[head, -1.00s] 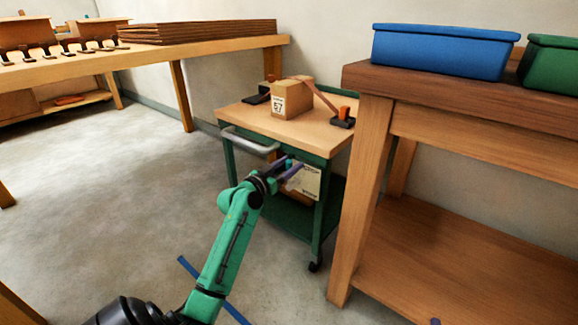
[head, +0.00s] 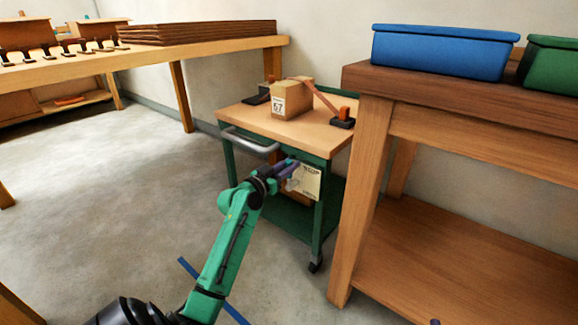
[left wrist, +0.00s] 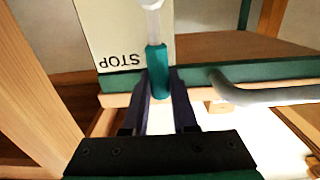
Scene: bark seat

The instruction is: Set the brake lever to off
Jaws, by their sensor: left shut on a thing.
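The brake lever (left wrist: 156,58) has a teal grip and a pale upper shaft in the left wrist view. It stands in front of a cream plate (head: 308,182) on the end of the green cart (head: 319,225). The plate (left wrist: 103,35) shows the word STOP upside down in the left wrist view. My left gripper (head: 292,166) has its purple fingers on both sides of the teal grip and is shut on it. The lever is mostly hidden by the gripper in the head view. A purple speck at the head view's bottom edge may be my right gripper (head: 435,321).
The cart's top carries a strapped cardboard box (head: 293,99), and a grey handle (head: 250,141) sticks out left of my gripper. A wooden workbench (head: 352,190) with a blue bin (head: 443,52) stands close on the right. Open floor (head: 100,180) lies to the left.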

